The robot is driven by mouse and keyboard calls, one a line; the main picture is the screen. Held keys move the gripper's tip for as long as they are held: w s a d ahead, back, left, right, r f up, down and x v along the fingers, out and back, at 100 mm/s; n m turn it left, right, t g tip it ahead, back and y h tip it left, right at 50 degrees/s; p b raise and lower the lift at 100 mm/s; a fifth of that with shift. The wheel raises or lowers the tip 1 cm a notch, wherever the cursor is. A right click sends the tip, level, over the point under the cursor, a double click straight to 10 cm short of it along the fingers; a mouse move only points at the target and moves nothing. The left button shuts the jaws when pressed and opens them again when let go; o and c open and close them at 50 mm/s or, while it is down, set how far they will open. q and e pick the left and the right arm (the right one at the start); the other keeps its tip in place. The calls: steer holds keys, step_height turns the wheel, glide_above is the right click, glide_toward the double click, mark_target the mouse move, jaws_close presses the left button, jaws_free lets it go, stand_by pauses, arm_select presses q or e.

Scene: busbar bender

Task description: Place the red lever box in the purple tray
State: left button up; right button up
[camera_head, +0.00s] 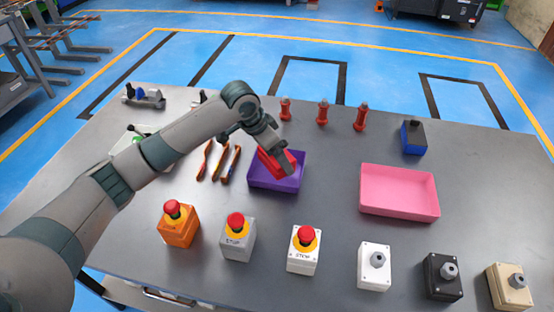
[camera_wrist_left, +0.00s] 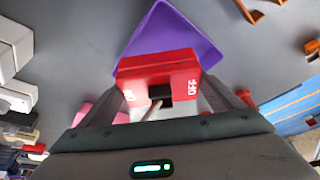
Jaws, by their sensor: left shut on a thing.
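The red lever box (camera_head: 266,160) is in my left gripper (camera_head: 279,160), over the purple tray (camera_head: 276,184). In the left wrist view the red lever box (camera_wrist_left: 158,70) sits between the fingers of my left gripper (camera_wrist_left: 172,98), its ON/OFF face and dark lever toward the camera. The purple tray (camera_wrist_left: 172,30) shows just beyond the box there. The gripper hides part of the box in the head view. I cannot tell whether the box touches the tray floor. My right gripper is not in view.
A pink tray (camera_head: 400,192) stands to the right. A blue lever box (camera_head: 413,138) is behind it. Several button boxes, including an orange one (camera_head: 177,226), line the front. Red posts (camera_head: 322,112) stand behind.

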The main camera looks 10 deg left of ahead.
arm_select(q)
steer(key=shift+w+f, duration=0.25)
steer(key=shift+w, duration=0.25)
steer(key=shift+w+f, duration=0.25)
steer(key=shift+w, duration=0.25)
steer(key=shift+f+p, duration=0.9)
steer(key=shift+f, duration=1.1)
steer(key=o, duration=1.3)
steer(key=shift+f, duration=0.15)
steer(key=shift+c, duration=0.2)
steer(key=shift+s, duration=0.1)
steer(key=shift+r, duration=0.2)
